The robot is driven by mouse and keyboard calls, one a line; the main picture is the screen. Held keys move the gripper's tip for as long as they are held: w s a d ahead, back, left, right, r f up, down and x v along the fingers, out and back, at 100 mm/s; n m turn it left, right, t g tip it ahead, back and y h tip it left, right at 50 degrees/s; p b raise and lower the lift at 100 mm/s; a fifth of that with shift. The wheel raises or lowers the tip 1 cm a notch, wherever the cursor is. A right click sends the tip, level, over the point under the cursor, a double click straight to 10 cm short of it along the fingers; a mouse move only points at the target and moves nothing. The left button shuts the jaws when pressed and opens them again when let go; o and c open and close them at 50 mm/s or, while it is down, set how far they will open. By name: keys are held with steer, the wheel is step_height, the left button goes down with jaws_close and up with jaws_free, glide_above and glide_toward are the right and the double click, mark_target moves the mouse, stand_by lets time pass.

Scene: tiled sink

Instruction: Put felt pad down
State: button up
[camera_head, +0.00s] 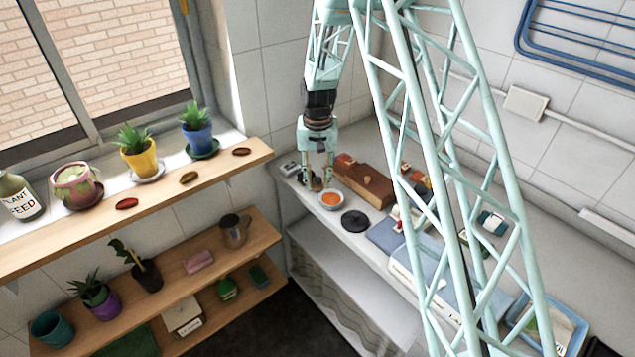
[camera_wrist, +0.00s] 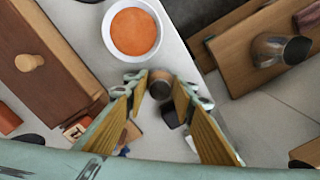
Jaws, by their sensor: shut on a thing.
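My gripper (camera_head: 317,183) is low over the far left corner of the white worktop, just behind a small white bowl. In the wrist view, its yellow-lined fingers (camera_wrist: 160,92) are shut on a small, round, dark brown thing (camera_wrist: 160,84), which I take to be the felt pad. In the head view the pad is too small and too covered by the fingers to make out. I cannot tell whether it touches the worktop.
The white bowl of orange contents (camera_head: 331,200) stands close to my gripper. A wooden box with a knob (camera_head: 367,186) and a black disc (camera_head: 354,221) are nearby. A wooden shelf (camera_head: 200,262) with pots is to the left. Small clutter surrounds the fingers.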

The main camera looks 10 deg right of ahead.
mark_target(318, 179)
steer(key=shift+f, duration=0.15)
steer(key=o, duration=0.9)
steer(key=shift+r, duration=0.2)
step_height(318, 179, up, 10)
steer(key=shift+r, duration=0.95)
